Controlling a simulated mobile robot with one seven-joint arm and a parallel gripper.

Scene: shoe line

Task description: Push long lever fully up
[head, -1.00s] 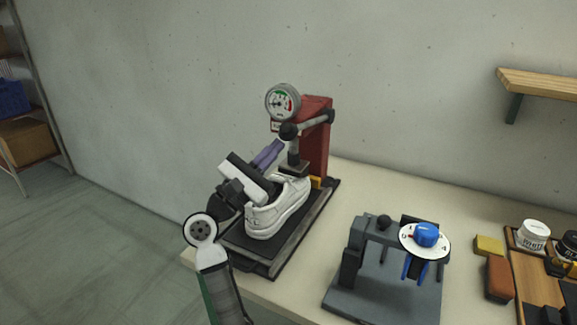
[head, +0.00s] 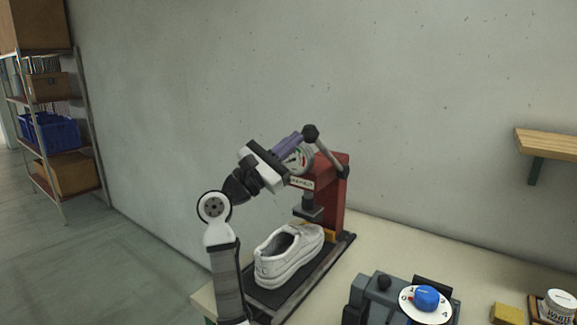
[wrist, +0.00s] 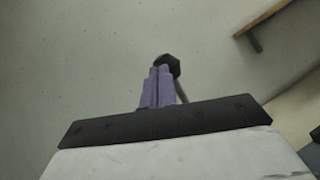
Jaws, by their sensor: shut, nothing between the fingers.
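The long lever (head: 327,156) is a grey bar with a black knob (head: 310,132), pivoted on the right side of the red press (head: 338,190). It slants up and to the left, with the knob at its raised end. My gripper (head: 301,139) has purple fingers that are shut and empty, with their tips at or very near the knob. In the wrist view the purple fingers (wrist: 157,88) point at the black knob (wrist: 167,65); whether they touch cannot be told. The gripper partly covers the gauge (head: 298,158).
A white shoe (head: 289,254) stands on the press's black base (head: 330,262), below the raised press head (head: 309,206). A grey device with a blue dial (head: 427,298) stands at the lower right. A wooden shelf (head: 548,144) is on the wall. The air above the lever is clear.

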